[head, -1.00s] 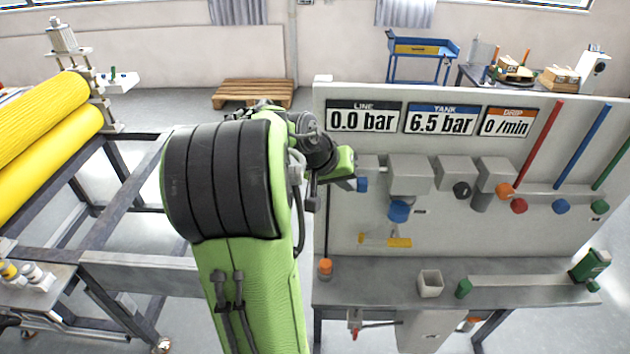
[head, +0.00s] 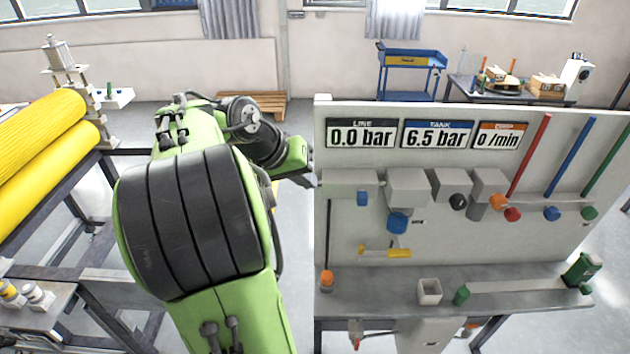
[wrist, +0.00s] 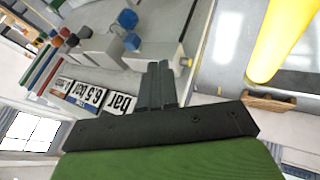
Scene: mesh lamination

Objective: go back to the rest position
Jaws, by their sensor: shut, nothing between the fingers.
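My gripper shows in the wrist view (wrist: 158,84) as dark fingers close together, with nothing between them. In the head view my green and black arm stands bent left of the panel, and its end reaches to the panel's left edge; the fingertips are too small to make out there. The grey panel (head: 470,235) carries displays reading LINE 0.0 bar (head: 362,134), TANK 6.5 bar (head: 438,135) and 0 /min (head: 498,136). In the wrist view the panel appears tilted, to the left of and behind the fingers.
Yellow rollers (head: 40,135) on a dark frame stand at the left. A pallet (head: 262,102), a blue cart (head: 410,58) and a loaded table (head: 465,90) stand behind.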

